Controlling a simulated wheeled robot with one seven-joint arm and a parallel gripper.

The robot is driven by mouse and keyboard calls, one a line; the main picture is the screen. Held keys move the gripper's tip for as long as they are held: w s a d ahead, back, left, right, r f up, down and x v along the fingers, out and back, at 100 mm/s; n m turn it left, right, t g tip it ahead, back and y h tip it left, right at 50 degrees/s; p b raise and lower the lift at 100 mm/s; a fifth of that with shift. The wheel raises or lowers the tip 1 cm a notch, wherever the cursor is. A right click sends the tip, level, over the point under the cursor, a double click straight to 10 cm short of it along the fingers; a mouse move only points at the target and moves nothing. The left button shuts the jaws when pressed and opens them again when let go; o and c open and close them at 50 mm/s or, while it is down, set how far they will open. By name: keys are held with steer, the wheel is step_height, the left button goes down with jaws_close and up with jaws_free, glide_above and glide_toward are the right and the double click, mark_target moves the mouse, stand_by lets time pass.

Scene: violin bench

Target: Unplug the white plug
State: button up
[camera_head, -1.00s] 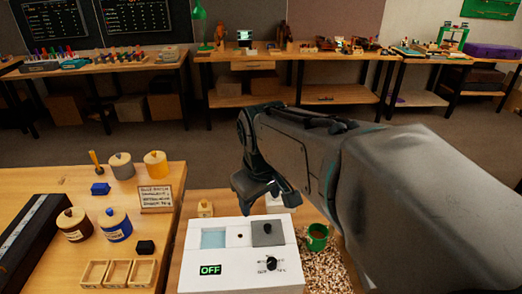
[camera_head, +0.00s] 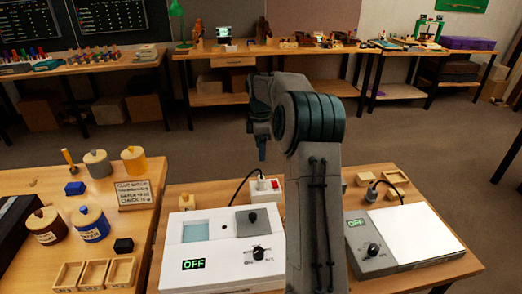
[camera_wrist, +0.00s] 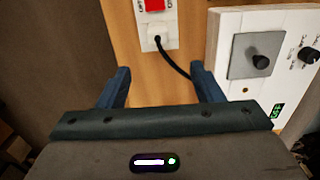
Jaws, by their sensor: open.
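The white plug (camera_wrist: 157,37) sits in a white power block (camera_wrist: 166,16) with a red switch, at the top of the wrist view. A black cord runs from the plug toward the white box. In the head view the power block (camera_head: 277,200) stands behind the white box, and the plug (camera_head: 261,184) shows small on it. My gripper (camera_wrist: 162,76) is open and empty. In the wrist picture its two fingers lie below the plug, one to each side, apart from it. In the head view the fingertips (camera_head: 262,153) point down above the block.
A white box (camera_head: 215,262) with an OFF display stands in front of the block. A grey-and-white device (camera_head: 410,240), also showing OFF, stands to the right with its own black cord. Jars and a sign are on the left table.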

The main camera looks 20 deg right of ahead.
mark_target(261, 178)
steer(key=f, duration=0.7)
steer(key=f+p, duration=0.1)
steer(key=f, duration=0.6)
steer(key=shift+w+d+f, duration=0.15)
steer(key=shift+d+f, duration=0.05)
steer(key=c, duration=1.1)
